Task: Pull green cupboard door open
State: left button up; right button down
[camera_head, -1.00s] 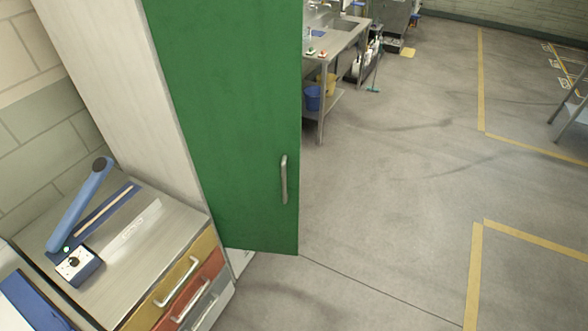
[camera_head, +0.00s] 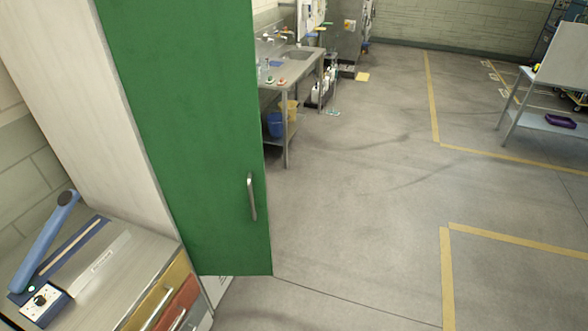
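The green cupboard door (camera_head: 195,150) stands left of the middle in the head view, on the front of a tall pale cupboard (camera_head: 75,80). A vertical metal handle (camera_head: 251,197) is on the door's right part, at about mid-height of the picture. The door's right edge borders the open floor; I cannot tell for sure whether it is shut or ajar. Neither of my grippers is in view, and nothing touches the handle.
A low drawer cabinet (camera_head: 120,285) with yellow and red fronts stands at the lower left, carrying a blue sealing device (camera_head: 45,245). A metal sink table (camera_head: 290,75) stands behind the door. Floor with yellow lines to the right is largely clear.

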aim_at(186, 69)
jog(key=u, duration=0.05)
jog(key=i, duration=1.3)
jog(key=u, duration=0.65)
